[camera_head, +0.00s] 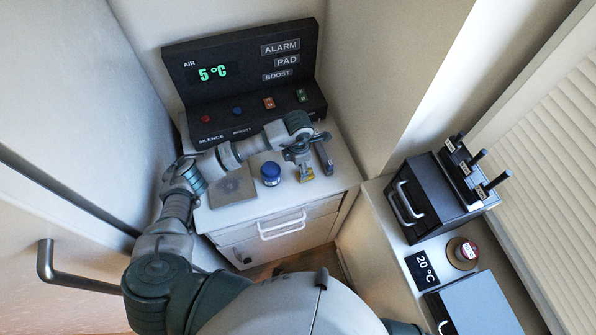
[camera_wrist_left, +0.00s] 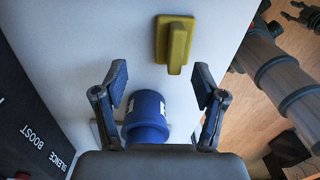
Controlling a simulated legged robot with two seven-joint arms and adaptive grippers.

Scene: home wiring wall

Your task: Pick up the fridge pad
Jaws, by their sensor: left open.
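My left gripper (camera_head: 314,165) is over the right part of the white cabinet top, fingers spread, nothing between them in the head view. A yellow block with a raised grip (camera_wrist_left: 175,42) lies below it, and also shows in the head view (camera_head: 306,175), partly hidden by the fingers. A blue round-capped piece (camera_head: 270,173) stands to its left. In the left wrist view this blue piece (camera_wrist_left: 146,117) shows low between the open fingers (camera_wrist_left: 161,82). A flat grey square plate (camera_head: 232,187) lies further left. No label shows which piece is the fridge pad.
A dark control panel (camera_head: 245,78) with buttons stands behind the cabinet top. A white drawer handle (camera_head: 282,224) is on the cabinet front. At right are a dark box (camera_head: 430,194) and a round knob (camera_head: 462,252). A dark clawed part at the wrist view's upper right is possibly my right gripper.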

